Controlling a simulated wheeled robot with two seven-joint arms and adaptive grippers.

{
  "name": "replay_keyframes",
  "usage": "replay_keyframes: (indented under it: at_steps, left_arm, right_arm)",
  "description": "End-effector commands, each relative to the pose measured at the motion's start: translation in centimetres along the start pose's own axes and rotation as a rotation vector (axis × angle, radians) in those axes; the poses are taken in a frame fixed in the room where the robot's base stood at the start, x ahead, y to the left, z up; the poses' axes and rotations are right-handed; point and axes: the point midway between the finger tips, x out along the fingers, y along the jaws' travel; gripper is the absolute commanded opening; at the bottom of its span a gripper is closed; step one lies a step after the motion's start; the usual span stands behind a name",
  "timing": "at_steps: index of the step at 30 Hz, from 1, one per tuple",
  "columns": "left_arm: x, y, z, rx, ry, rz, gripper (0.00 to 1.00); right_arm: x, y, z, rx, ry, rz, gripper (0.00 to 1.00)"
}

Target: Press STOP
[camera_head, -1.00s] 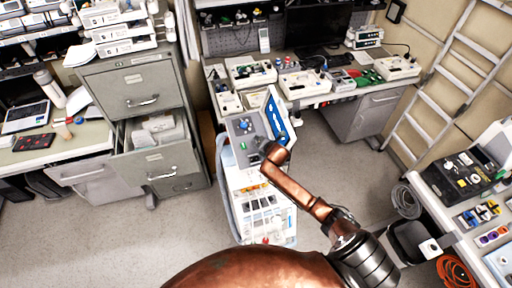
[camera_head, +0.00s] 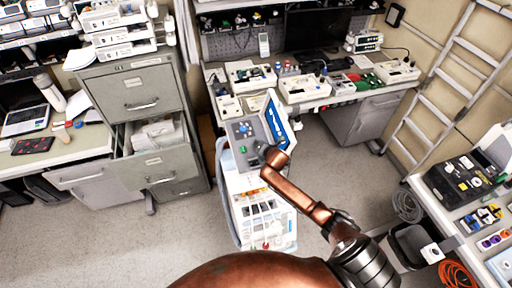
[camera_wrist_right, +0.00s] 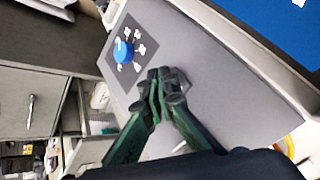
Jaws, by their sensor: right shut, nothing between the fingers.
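The pump cart (camera_head: 262,185) stands in the middle of the head view, with a grey control panel (camera_head: 238,132) on top. In the right wrist view the grey panel (camera_wrist_right: 225,85) fills much of the picture. A blue knob (camera_wrist_right: 123,50) sits on its dark square, ringed by white marks. My right gripper (camera_head: 262,152) is over the panel's near right part. Its green fingers (camera_wrist_right: 160,80) are shut and empty, with tips close to the panel beside the dark square; I cannot tell whether they touch. No STOP label is readable. My left gripper is not in view.
A blue board (camera_head: 277,122) stands at the panel's right edge. A filing cabinet (camera_head: 140,88) with an open drawer is at left. A bench (camera_head: 340,92) with devices is behind, and a side table (camera_head: 462,215) is at right. Grey floor lies between them.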

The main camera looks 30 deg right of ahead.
Motion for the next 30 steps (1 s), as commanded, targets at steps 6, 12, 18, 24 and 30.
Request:
replay_keyframes:
  at_steps: [6,12,18,24,30]
  left_arm:
    - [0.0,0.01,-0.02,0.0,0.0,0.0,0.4]
    - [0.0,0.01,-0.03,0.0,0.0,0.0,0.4]
    - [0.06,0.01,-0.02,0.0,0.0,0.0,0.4]
    - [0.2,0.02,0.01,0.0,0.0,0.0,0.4]
    - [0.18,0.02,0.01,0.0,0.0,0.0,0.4]
  right_arm:
    - [0.0,-0.02,-0.01,0.0,0.0,0.0,0.0]
    - [0.0,-0.02,-0.01,0.0,0.0,0.0,0.0]
    - [0.12,-0.13,-0.09,0.0,0.0,-0.001,0.0]
    - [0.54,-0.44,-0.41,-0.001,0.0,0.0,0.0]
    - [0.55,-0.43,-0.43,-0.001,0.0,0.0,0.0]
